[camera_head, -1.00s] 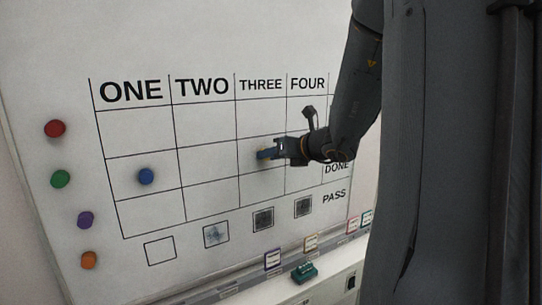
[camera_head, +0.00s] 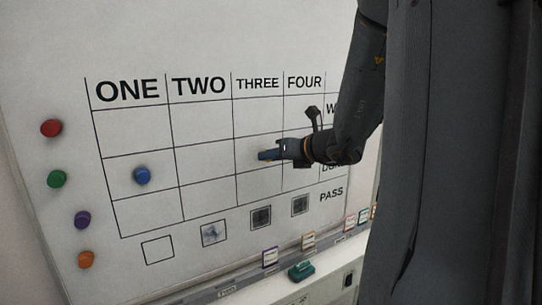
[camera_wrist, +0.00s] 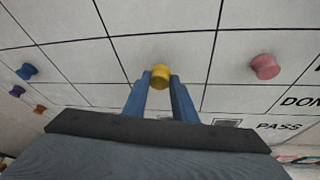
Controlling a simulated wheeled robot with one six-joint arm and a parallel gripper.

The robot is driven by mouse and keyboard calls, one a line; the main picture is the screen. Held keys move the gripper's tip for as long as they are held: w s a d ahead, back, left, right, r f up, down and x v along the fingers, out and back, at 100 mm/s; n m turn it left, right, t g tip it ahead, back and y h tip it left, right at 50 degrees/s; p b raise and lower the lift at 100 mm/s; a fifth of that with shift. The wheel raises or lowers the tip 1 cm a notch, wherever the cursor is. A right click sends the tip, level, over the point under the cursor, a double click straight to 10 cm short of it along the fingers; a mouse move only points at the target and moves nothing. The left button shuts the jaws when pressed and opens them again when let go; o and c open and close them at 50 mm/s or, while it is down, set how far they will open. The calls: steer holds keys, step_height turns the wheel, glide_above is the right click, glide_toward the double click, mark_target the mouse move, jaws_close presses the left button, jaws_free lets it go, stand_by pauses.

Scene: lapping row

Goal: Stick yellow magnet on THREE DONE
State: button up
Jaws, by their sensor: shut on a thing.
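My gripper (camera_head: 267,155) is shut on the yellow magnet (camera_wrist: 161,75), a small round knob held between the two blue fingertips. In the head view the fingers are over the THREE column (camera_head: 258,84), around the middle row, and the magnet is mostly hidden. In the wrist view the magnet appears just above a horizontal grid line. I cannot tell whether it touches the board. The DONE label (camera_wrist: 300,103) shows at the right in the wrist view, beside the row below that line. In the head view my arm partly covers this label.
A blue magnet (camera_head: 142,176) sits in the ONE column. A pink magnet (camera_wrist: 265,66) is right of my gripper. Red (camera_head: 51,128), green (camera_head: 57,179), purple (camera_head: 82,219) and orange (camera_head: 86,259) magnets line the left side. A teal eraser-like object (camera_head: 301,271) is on the ledge below.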

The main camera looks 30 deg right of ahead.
steer(key=shift+s, duration=0.4)
steer(key=shift+s+d+p, duration=0.1)
steer(key=shift+s+p, duration=0.45)
steer(key=shift+s, duration=2.4)
